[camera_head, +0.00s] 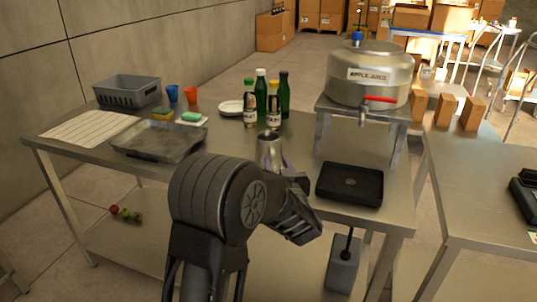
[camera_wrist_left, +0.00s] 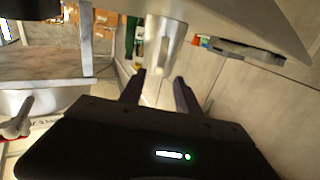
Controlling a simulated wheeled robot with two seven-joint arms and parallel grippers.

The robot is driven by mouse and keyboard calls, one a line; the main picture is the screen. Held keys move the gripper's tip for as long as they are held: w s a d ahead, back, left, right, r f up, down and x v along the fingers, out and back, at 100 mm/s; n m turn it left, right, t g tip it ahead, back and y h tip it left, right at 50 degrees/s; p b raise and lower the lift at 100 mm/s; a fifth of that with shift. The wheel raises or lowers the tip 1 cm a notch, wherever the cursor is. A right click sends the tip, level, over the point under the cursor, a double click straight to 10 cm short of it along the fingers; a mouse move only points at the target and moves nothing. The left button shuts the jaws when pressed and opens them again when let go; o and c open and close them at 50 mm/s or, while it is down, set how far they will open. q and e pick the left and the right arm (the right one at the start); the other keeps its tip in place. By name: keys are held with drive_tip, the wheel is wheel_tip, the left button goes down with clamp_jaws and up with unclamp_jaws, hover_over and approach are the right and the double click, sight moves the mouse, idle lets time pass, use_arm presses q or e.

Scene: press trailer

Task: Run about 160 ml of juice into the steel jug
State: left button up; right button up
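The steel jug (camera_head: 268,146) stands upright near the table's middle; my arm hides its lower part. It also shows in the left wrist view (camera_wrist_left: 165,38), just beyond my fingertips. My left gripper (camera_wrist_left: 160,78) is open, with its fingers apart and the jug seen between and past them. In the head view my left arm largely hides the gripper. The steel juice pot (camera_head: 366,75), labelled apple juice, sits on a raised stand (camera_head: 357,108). Its tap has a red handle (camera_head: 380,98). My right gripper is in neither view.
A black scale-like slab (camera_head: 350,184) lies below the tap. Several bottles (camera_head: 272,98) stand behind the jug. A metal tray (camera_head: 157,143), a grey basket (camera_head: 127,90) and blue and orange cups (camera_head: 172,93) are at the left. Wooden blocks (camera_head: 445,110) stand at the right.

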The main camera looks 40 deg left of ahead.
sight(274, 155)
use_arm(q)
drive_tip(key=x, duration=0.5)
drive_tip(key=shift+w+f+p, duration=0.1)
drive_tip(key=shift+p, duration=0.25)
drive_tip(key=shift+c, duration=0.2)
clamp_jaws()
idle(0.4)
idle(1.0)
